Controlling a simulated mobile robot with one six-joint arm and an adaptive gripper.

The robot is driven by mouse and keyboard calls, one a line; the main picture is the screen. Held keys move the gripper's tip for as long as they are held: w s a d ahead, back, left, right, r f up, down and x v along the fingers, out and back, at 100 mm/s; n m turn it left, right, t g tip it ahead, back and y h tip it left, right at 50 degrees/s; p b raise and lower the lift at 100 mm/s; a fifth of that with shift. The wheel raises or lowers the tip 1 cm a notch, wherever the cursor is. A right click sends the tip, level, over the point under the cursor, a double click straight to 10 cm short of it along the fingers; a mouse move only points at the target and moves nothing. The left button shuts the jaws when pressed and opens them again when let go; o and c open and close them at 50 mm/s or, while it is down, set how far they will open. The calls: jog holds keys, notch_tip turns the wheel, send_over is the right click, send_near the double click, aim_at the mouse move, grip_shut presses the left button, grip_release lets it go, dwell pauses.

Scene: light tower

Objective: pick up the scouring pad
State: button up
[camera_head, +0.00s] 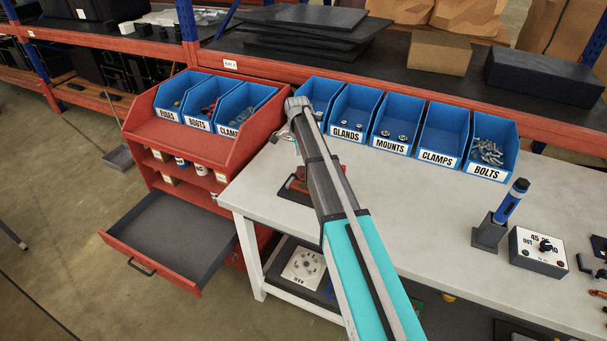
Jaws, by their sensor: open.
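I cannot make out a scouring pad anywhere in this view. My arm reaches from the bottom edge up and away over the workbench (400,190). My gripper (281,136) is at its far end, small and partly hidden by the wrist, near the bench's left back corner and the blue bins. It is open, and I see nothing held in it. A dark flat item with a red part (295,187) lies on the bench just left of my arm, partly covered by it. I cannot tell what it is.
Labelled blue bins (393,136) line the bench's back. A red cabinet (150,131) stands left, its lower drawer (175,232) pulled out and empty. A blue tool in a holder (490,232) and a control box (538,252) stand right. The bench's middle right is clear.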

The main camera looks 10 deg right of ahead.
aim_at(303, 169)
jog(key=shift+b+x, duration=2.45)
jog(key=shift+x, duration=0.2)
jog(key=shift+s+r, duration=0.1)
jog(key=c, duration=1.1)
jog(key=shift+o, duration=0.2)
jog(key=shift+r, duration=0.2)
jog(key=shift+s+p+v, duration=0.2)
jog(key=shift+p+v, duration=0.8)
jog(key=shift+p, duration=0.25)
jog(key=s+a+r+p, duration=0.3)
jog(key=s+r+p, duration=0.7)
jog(key=s, duration=0.3)
jog(key=shift+s+a+r+p, duration=0.15)
jog(key=shift+s+r+p, duration=0.15)
jog(key=shift+w, duration=0.1)
